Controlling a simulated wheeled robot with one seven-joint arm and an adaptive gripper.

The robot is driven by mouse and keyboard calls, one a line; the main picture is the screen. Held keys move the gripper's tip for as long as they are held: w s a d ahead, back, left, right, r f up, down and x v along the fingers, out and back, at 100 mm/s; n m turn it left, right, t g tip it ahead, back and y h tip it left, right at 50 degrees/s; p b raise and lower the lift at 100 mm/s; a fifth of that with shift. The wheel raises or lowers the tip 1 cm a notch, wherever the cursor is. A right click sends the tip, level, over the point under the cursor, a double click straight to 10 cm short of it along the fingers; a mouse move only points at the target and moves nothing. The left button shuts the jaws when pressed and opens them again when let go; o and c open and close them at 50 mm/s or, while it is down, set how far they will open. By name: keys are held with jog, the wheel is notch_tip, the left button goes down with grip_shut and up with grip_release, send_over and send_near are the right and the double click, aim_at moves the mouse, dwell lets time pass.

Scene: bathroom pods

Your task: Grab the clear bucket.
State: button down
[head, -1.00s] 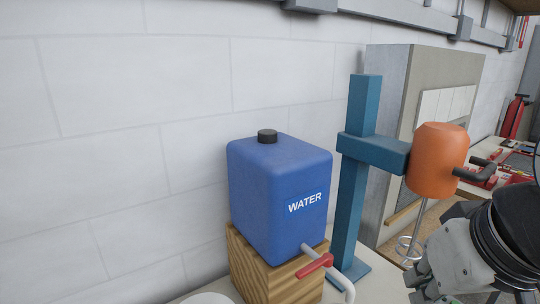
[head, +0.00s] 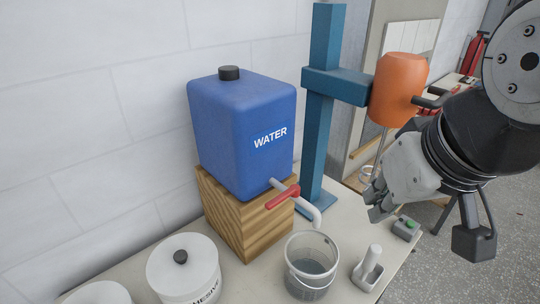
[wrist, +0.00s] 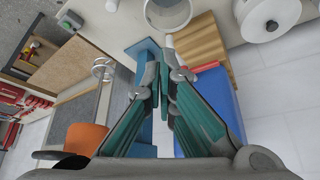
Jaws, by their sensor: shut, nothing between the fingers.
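The clear bucket (head: 311,268) stands upright on the table at the lower middle of the head view, below the spout of the water tank. It is see-through, with a thin handle at its side. In the wrist view a round rim near the top edge, partly cut off, looks like this bucket (wrist: 168,14). My gripper (head: 376,208) is above and to the right of the bucket, apart from it. In the wrist view my gripper (wrist: 166,62) has its green-padded fingers close together with nothing held between them.
A blue water tank (head: 240,130) with a red-handled tap sits on a wooden block (head: 240,222). A blue stand (head: 318,150) carries an orange mixer (head: 397,88). A white adhesive tub (head: 183,270) is left of the bucket.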

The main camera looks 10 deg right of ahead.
jog(key=c, duration=2.3)
grip_release()
jog(key=o, duration=0.5)
jog(key=shift+w+a+f, duration=0.2)
jog(key=shift+w, duration=0.05)
jog(key=w+a+f+m+g+y+p, duration=0.1)
jog(key=w+a+f+m+g+p, duration=0.2)
jog(key=f+m, duration=0.4)
jog(key=w+a+f+m+g+y, duration=0.1)
jog(key=w+f+m+g, duration=0.1)
jog(key=w+f+m, duration=0.5)
jog(key=shift+s+d+f+m+g+h, duration=0.1)
jog(key=shift+s+d+f+m+h, duration=0.35)
jog(key=shift+f, duration=3.2)
jog(key=shift+s+d+f+m+g+h, duration=0.15)
jog(key=shift+d+f, duration=0.5)
jog(key=shift+f, duration=2.95)
jog(key=shift+s+d+f+m+g+h, duration=0.1)
jog(key=shift+s+d+f+m+h, duration=0.35)
jog(key=shift+f, duration=3.2)
